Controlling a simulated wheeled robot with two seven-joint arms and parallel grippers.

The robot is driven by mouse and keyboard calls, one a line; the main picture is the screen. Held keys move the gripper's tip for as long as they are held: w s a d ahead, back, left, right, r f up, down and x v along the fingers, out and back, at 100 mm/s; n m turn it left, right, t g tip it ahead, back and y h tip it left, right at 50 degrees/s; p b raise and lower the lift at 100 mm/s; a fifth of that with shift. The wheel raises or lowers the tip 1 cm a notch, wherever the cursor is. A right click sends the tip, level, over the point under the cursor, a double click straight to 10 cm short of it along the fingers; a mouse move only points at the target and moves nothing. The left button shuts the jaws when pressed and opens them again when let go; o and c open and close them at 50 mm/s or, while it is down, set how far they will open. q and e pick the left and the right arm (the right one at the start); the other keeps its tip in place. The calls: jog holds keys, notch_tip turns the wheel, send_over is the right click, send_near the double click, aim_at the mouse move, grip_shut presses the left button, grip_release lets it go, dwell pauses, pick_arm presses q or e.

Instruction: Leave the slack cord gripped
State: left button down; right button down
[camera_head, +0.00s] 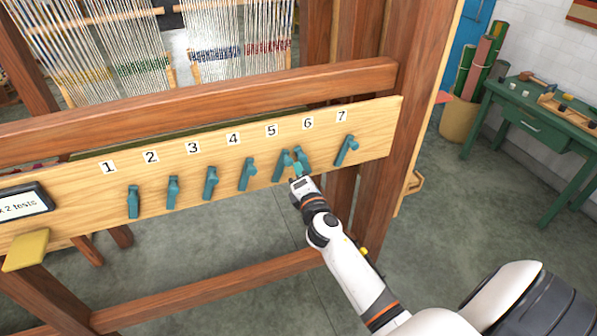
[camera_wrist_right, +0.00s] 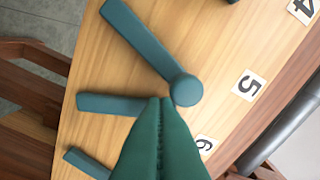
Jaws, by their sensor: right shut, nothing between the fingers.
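A pale wooden board (camera_head: 95,215) on the loom carries a row of teal levers under labels 1 to 7. My right gripper (camera_head: 297,169) is at the board between the labels 5 and 6. Its green fingers (camera_wrist_right: 160,103) are shut and empty. In the right wrist view their tips are close beside the round pivot of lever 5 (camera_wrist_right: 150,50). They cover part of lever 6 (camera_wrist_right: 105,104); I cannot tell whether they touch either. Lever 7 (camera_head: 346,151) stands to the right. I see no cord that I can identify as slack. My left gripper is out of view.
Light warp threads (camera_head: 90,40) hang behind the wooden crossbar (camera_head: 200,100). A dark sign (camera_head: 22,203), partly cut off, and a yellow block (camera_head: 26,250) are at the left. A green table (camera_head: 540,130) stands at the right, with open floor before it.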

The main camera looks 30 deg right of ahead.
jog(key=shift+d+r+m, duration=0.2)
jog(key=shift+m, duration=0.2)
jog(key=shift+s+d+r+m+p, duration=0.1)
jog(key=shift+d+r+m+p, duration=0.2)
jog(key=shift+m+p, duration=0.2)
jog(key=shift+s+d+r+m+g+p, duration=0.15)
jog(key=shift+d+m+p, duration=0.2)
jog(key=shift+d+m, duration=0.45)
jog(key=shift+s+d+r+m+g+p, duration=0.1)
jog(key=shift+s+d+m+p, duration=0.15)
jog(key=shift+d+m, duration=0.5)
jog(key=shift+s+d+r+m+g+p, duration=0.1)
jog(key=shift+d+m+p, duration=0.4)
jog(key=shift+m, duration=0.45)
jog(key=shift+d, duration=0.15)
